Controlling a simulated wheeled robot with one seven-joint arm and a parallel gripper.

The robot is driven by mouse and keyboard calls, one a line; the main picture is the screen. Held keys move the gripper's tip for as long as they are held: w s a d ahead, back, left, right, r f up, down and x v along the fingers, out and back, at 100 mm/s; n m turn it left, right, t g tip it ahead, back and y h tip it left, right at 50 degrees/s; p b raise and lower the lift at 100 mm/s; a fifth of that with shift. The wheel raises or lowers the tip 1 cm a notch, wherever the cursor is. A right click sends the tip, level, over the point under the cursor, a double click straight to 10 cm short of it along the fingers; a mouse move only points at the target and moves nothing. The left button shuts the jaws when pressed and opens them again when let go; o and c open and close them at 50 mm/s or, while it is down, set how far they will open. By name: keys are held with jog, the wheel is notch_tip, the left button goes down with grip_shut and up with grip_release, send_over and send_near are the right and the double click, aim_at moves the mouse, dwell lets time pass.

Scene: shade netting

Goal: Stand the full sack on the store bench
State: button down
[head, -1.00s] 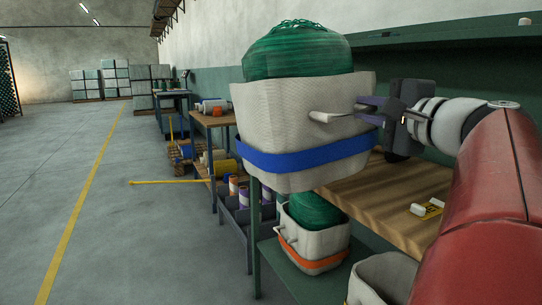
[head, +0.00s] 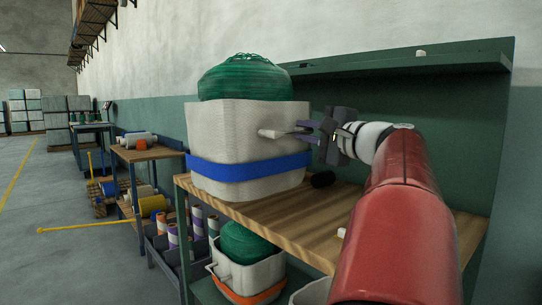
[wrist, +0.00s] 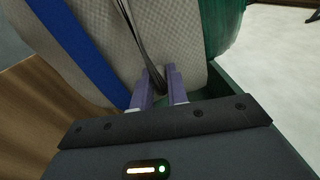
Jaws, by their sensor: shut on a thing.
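The full sack (head: 240,135) is pale woven cloth with a blue band (head: 250,168), and green netting (head: 246,78) bulges from its top. My gripper (head: 292,131) is shut on the handle at the sack's right side. In the wrist view my gripper (wrist: 158,78) has its fingers together on a strap against the sack (wrist: 100,45). The sack is upright, over the left end of the wooden store bench (head: 325,215). I cannot tell whether its base touches the bench top.
An orange-banded sack (head: 245,268) sits on the shelf below. A green shelf (head: 400,68) runs along the back. Another table with rolls (head: 145,150) stands to the left. The bench's right part looks mostly clear.

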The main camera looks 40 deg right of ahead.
jog(key=d+p, duration=0.2)
jog(key=d, duration=0.8)
notch_tip(320, 180, down, 7)
jog(key=b, duration=0.1)
jog(key=shift+w+d+r, duration=0.15)
jog(key=shift+w+d, duration=0.2)
jog(key=shift+w, duration=0.05)
jog(key=c, duration=1.4)
grip_release()
jog(key=s, duration=0.4)
jog(key=s+b, duration=0.1)
jog(key=s, duration=0.7)
jog(key=shift+d+f, duration=0.35)
jog(key=shift+f, duration=0.05)
